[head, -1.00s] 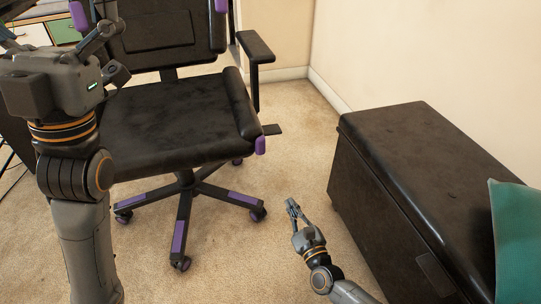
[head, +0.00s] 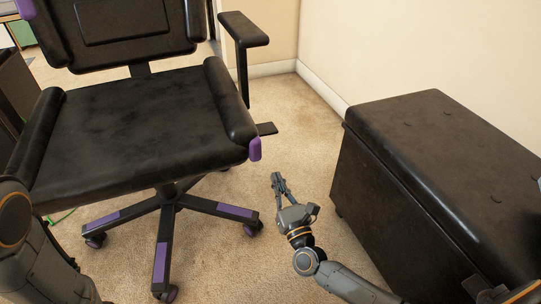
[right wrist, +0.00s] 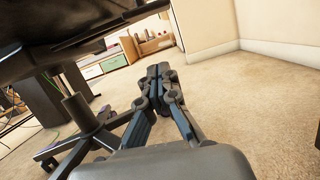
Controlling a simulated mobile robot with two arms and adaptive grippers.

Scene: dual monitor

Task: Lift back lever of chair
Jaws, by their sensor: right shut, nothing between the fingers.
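The black office chair (head: 135,125) with purple trim fills the left half of the head view. A flat black lever paddle (head: 267,129) sticks out from under the right side of its seat. My right gripper (head: 277,180) is shut and empty, low over the carpet, below and a little right of the lever and apart from it. In the right wrist view the shut fingers (right wrist: 158,72) point forward, beside the seat's dark underside (right wrist: 75,40) and the chair column (right wrist: 78,108). My left gripper is out of view; only part of my left arm shows at the lower left.
A black storage bench (head: 430,190) stands on the right. The chair's wheeled base (head: 165,205) spreads over the carpet left of my right gripper. An armrest (head: 243,30) rises behind the lever. Carpet between chair and bench is free.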

